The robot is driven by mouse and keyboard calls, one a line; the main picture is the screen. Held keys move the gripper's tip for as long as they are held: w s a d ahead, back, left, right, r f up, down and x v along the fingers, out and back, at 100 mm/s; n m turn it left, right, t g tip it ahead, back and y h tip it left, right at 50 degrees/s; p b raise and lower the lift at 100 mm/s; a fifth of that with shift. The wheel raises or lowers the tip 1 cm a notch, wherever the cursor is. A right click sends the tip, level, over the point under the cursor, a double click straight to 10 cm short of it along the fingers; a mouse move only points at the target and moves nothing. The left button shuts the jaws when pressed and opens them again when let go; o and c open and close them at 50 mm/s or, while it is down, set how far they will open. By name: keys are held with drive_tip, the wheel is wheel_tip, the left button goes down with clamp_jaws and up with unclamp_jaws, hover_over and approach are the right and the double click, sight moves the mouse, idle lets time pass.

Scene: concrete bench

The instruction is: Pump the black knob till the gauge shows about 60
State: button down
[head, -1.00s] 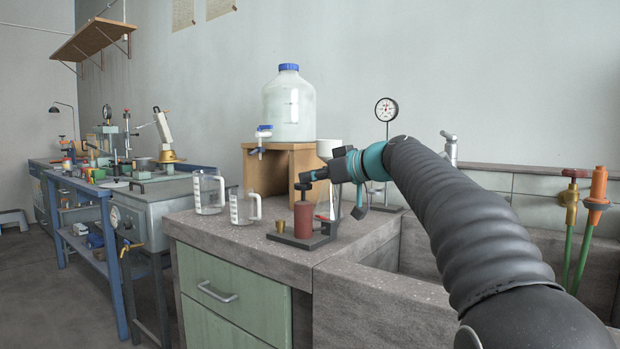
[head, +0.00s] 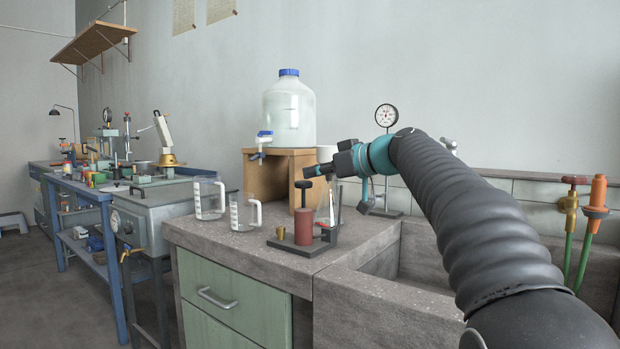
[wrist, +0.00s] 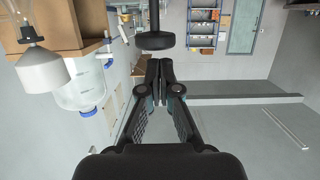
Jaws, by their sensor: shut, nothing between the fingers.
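The black knob (head: 303,184) tops a thin rod rising from a red pump cylinder (head: 303,226) that stands upright on a dark base on the bench. A good length of rod shows between knob and cylinder. My gripper (head: 307,172) is shut and empty, its tips just above the knob in the head view. In the wrist view the shut fingertips (wrist: 165,65) are close to the knob (wrist: 154,40); I cannot tell whether they touch. The round white gauge (head: 386,116) stands on a thin post behind my arm. Its needle is too small to read.
Two clear measuring jugs (head: 245,213) stand left of the pump, with a small brass cup (head: 280,232) beside it. A large bottle (head: 289,110) sits on a wooden stand (head: 285,165) behind. A sink (head: 425,265) lies to the right, below my arm.

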drive_tip(key=v, duration=0.8)
drive_tip(key=shift+s+d, duration=0.25)
drive_tip(key=shift+d, duration=0.05)
idle(0.5)
drive_tip(key=s+d+f+m+g+h+p, duration=0.1)
drive_tip(key=s+d+f+m+h+p, duration=0.1)
drive_tip(key=s+f, duration=0.9)
drive_tip(key=s+d+f+m+g+h+p, duration=0.1)
drive_tip(key=s+d+f+m+h, duration=0.2)
drive_tip(key=s+f, duration=0.8)
drive_tip(key=s+d+f+m+g+h+p, duration=0.1)
drive_tip(key=s+f+m+h, duration=0.4)
drive_tip(key=s+f, duration=0.5)
drive_tip(key=s+d+h+p, duration=0.1)
drive_tip(key=s+d+h, duration=0.1)
drive_tip(key=s, duration=0.1)
drive_tip(key=shift+s+f+m+g+p, duration=0.3)
drive_tip(key=shift+s+f, duration=0.05)
drive_tip(key=shift+f, duration=0.05)
